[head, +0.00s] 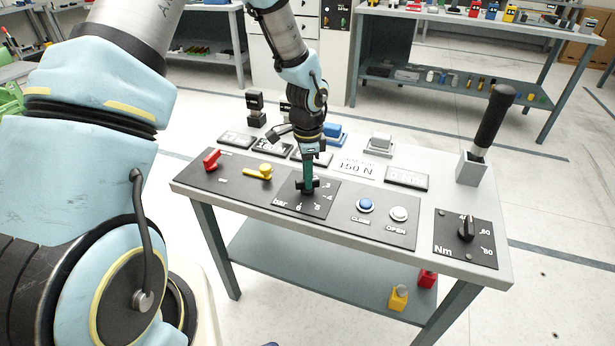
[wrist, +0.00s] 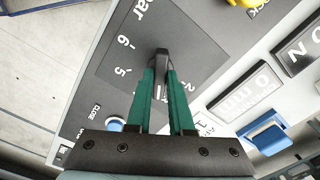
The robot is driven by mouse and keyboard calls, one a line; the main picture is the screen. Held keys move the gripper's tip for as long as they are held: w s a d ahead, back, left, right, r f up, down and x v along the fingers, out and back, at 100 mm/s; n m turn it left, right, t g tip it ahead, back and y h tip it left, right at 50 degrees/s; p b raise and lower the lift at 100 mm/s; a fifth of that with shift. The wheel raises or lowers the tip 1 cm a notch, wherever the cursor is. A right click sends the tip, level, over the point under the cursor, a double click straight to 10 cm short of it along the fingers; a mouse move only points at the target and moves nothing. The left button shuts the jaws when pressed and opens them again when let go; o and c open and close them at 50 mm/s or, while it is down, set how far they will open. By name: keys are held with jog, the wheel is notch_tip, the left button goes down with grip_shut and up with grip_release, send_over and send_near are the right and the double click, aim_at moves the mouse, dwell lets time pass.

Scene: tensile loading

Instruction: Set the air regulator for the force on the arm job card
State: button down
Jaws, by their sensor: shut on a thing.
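The air regulator is a black knob (wrist: 162,58) on a dark dial plate marked "bar" (head: 285,201), at the front middle of the panel. Its scale numbers ring the knob; 5 and 6 are readable in the wrist view, and others are partly hidden by the fingers. My gripper (head: 307,183) points down onto the knob, and its green fingers (wrist: 161,78) are shut on it. The fingers hide much of the knob, so I cannot tell its exact setting. The arm job card (head: 356,168) is a white plate reading "150 N", behind the buttons.
Left of the dial are a red handle (head: 212,159) and a yellow lever (head: 258,172). Right are a blue CLOSE button (head: 365,205), a white OPEN button (head: 398,213) and an Nm dial (head: 466,229). A black-handled tool (head: 492,115) stands upright at the right back.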

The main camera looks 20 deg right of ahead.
jog(key=c, duration=0.8)
grip_release()
notch_tip(320, 180, up, 11)
jog(key=b, duration=0.1)
jog(key=shift+a+f, duration=0.1)
jog(key=s+a+r+n, duration=0.2)
jog(key=a+n, duration=0.7)
jog(key=a, duration=0.6)
jog(key=s+a+r+n+t, duration=0.1)
jog(key=s+a+r+n, duration=0.1)
jog(key=a+n, duration=0.8)
jog(key=a+r, duration=0.1)
jog(key=a, duration=0.4)
jog(key=shift+t, duration=0.3)
